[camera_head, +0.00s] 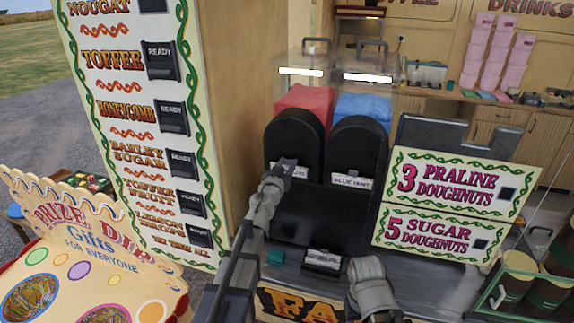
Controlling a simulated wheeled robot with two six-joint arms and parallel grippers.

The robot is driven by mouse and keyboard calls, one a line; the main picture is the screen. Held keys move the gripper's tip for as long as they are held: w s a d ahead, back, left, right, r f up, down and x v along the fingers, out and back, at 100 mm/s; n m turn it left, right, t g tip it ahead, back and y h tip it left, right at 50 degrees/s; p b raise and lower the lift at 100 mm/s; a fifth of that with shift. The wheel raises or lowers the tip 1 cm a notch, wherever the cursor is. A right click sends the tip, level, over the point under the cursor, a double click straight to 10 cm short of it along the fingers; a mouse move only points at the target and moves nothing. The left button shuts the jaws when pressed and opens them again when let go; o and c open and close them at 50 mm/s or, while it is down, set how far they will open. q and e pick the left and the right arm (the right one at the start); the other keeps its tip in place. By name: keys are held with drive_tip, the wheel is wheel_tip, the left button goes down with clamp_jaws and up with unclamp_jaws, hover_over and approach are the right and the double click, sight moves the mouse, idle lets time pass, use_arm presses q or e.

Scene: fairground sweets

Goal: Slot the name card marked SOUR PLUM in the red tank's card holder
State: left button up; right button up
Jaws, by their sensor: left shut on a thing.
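The red tank (305,98) stands at the back of the counter, a clear box with red contents above a black rounded front (293,135). My left gripper (286,168) is at the lower part of that front, shut on a small white card (300,172). The gripper covers part of the card, so I cannot read its full name. The red tank's card holder is hidden behind the gripper and card; I cannot tell whether they touch. Grey links of my right arm show at the lower middle; its gripper does not show.
Right beside it is the blue tank (362,106) with a BLUE MINT card (351,181). A black block with a white label (323,260) and a teal block (275,257) lie on the counter. Doughnut signs (455,184) stand right; a tall sweets board (135,110) stands left.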

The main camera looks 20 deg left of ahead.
use_arm(q)
drive_tip(key=shift+f, duration=0.1)
drive_tip(key=o, duration=1.1)
drive_tip(key=s, duration=0.8)
drive_tip(key=s+d+f+n+g+y+b, duration=0.1)
drive_tip(key=s+f+n+g+y, duration=0.2)
drive_tip(key=f, duration=0.5)
drive_tip(key=s+d+f+g+y+b, duration=0.2)
drive_tip(key=s+f+g+y, duration=0.1)
drive_tip(key=s+f+g, duration=0.4)
drive_tip(key=s+d+f+m+g+h, duration=0.2)
drive_tip(key=s+d+f+m+g, duration=0.1)
drive_tip(key=s+d, duration=0.4)
drive_tip(key=s+d+f+m+g+h+b, duration=0.1)
drive_tip(key=s+d+f+m+g+h, duration=0.1)
drive_tip(key=s+d+f+g, duration=0.3)
drive_tip(key=s+d+f+m, duration=0.1)
drive_tip(key=s+f, duration=0.2)
drive_tip(key=s, duration=0.3)
drive_tip(key=shift+s+d, duration=0.2)
drive_tip(key=shift+d, duration=0.2)
